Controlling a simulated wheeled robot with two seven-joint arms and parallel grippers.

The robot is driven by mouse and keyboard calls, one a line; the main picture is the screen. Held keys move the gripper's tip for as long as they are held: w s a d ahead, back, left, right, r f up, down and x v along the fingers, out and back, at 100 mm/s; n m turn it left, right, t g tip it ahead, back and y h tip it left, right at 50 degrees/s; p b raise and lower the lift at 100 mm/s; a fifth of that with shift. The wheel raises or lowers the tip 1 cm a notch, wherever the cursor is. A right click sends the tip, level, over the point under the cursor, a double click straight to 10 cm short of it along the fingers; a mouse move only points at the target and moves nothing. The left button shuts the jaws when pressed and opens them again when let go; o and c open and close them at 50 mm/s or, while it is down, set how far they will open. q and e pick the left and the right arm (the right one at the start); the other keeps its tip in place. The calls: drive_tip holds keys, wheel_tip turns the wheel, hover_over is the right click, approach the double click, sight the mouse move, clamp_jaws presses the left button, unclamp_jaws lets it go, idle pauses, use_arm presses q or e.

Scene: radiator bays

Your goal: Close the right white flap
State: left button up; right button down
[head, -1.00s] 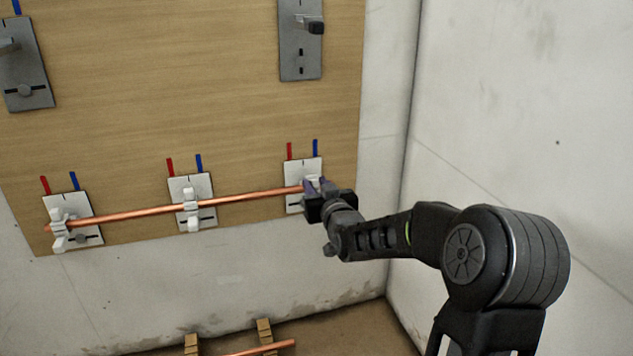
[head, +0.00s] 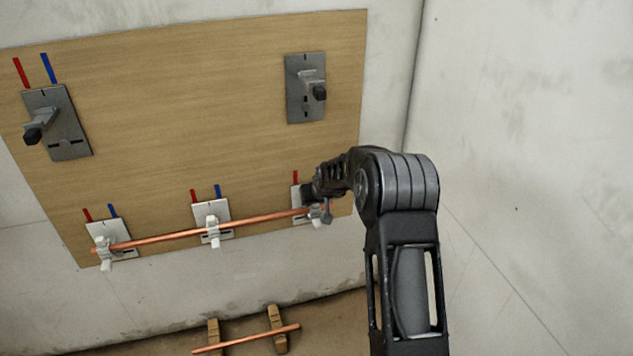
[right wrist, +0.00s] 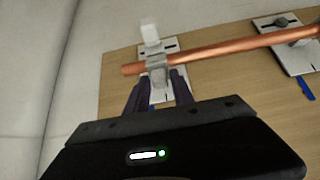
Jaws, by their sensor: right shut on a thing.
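The right white plate (head: 297,194) sits at the lower right of the wooden board, with a white clip at the right end of the copper pipe (head: 160,238). In the right wrist view the pipe (right wrist: 220,51) crosses this clip, and a pale block (right wrist: 150,34) sticks out beyond it. My right gripper (right wrist: 158,90) is shut on the white flap (right wrist: 158,74) of this clip, its dark fingers on both sides. The exact grip is partly hidden. In the head view my right gripper (head: 311,192) covers part of the plate. My left gripper is not in view.
A middle clip (head: 212,228) and a left clip (head: 103,250) also carry the pipe. Grey brackets (head: 305,107) (head: 68,140) stand out from the board above. A second copper rod (head: 245,340) lies on wooden blocks below. A wall (head: 540,150) stands at the right.

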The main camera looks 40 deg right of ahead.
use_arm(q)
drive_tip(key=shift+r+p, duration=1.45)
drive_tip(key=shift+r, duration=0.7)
use_arm(e)
drive_tip(key=shift+w+d+g+y, duration=0.2)
drive_tip(key=shift+w+g+y, duration=0.3)
drive_tip(key=shift+g, duration=0.7)
drive_tip(key=c, duration=1.3)
unclamp_jaws()
drive_tip(key=shift+w, duration=0.1)
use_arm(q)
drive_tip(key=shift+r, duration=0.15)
use_arm(e)
drive_tip(key=v, duration=0.7)
drive_tip(key=shift+a+r, duration=0.15)
drive_tip(key=shift+r, duration=0.2)
drive_tip(key=shift+f, duration=0.1)
